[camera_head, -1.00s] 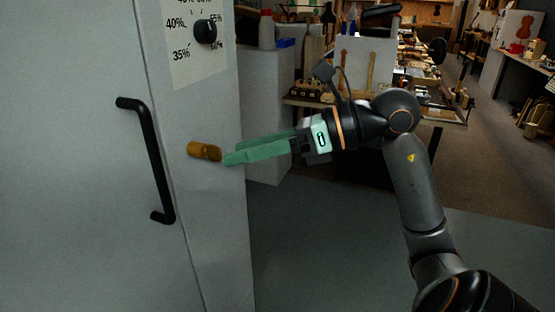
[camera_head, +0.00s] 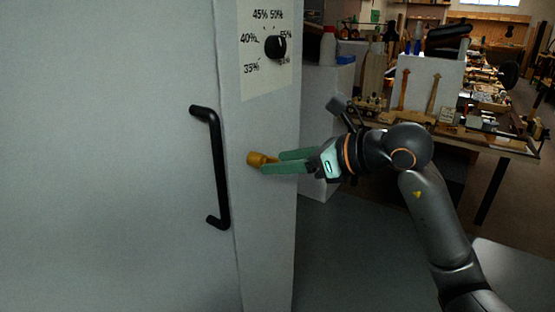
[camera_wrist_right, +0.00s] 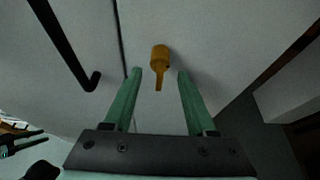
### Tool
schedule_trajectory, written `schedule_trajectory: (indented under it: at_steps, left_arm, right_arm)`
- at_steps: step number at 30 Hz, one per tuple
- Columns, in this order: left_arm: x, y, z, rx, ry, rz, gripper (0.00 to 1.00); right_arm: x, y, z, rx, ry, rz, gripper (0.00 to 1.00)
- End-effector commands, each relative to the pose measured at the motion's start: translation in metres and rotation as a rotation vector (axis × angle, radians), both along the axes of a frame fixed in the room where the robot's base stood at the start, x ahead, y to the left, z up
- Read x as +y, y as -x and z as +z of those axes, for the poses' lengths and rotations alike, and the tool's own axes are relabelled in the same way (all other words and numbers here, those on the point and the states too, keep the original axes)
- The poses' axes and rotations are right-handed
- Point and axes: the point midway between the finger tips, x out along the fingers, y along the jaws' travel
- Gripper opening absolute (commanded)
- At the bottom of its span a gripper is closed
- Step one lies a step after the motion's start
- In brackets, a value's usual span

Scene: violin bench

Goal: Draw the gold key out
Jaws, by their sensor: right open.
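The gold key (camera_head: 256,159) sticks out of the front panel of the grey cabinet (camera_head: 262,230), to the right of the black door handle (camera_head: 221,170). My right gripper (camera_head: 271,162) is open, and its green fingers point at the panel near the key. In the right wrist view the key (camera_wrist_right: 159,62) stands between and just beyond the two fingertips (camera_wrist_right: 157,75), its narrow end pointing toward the gripper. The fingers are apart from it on both sides.
A black dial (camera_head: 275,47) with percent marks sits above the key on the cabinet. Workbenches with violin parts and tools (camera_head: 450,120) stand behind my right arm. The floor (camera_head: 350,250) right of the cabinet is clear.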

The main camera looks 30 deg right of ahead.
Motion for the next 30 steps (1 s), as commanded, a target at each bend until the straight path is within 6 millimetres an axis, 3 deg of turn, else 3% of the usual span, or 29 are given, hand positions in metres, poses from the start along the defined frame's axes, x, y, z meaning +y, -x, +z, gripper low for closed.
schedule_trajectory:
  at_steps: [6,14,30]
  left_arm:
    - [-0.0004,-0.0002,0.0017,-0.001,0.001,-0.001,0.47]
    - [-0.0009,-0.0011,0.0021,-0.003,0.001,0.000,0.47]
    - [-0.0014,-0.0016,0.0024,-0.004,0.002,-0.001,0.47]
  right_arm:
    - [0.0058,-0.0129,-0.0059,0.001,-0.002,0.001,0.57]
    - [0.0061,-0.0139,-0.0065,0.000,0.000,0.001,0.57]
    - [0.0059,-0.0136,-0.0065,0.001,0.000,0.001,0.00]
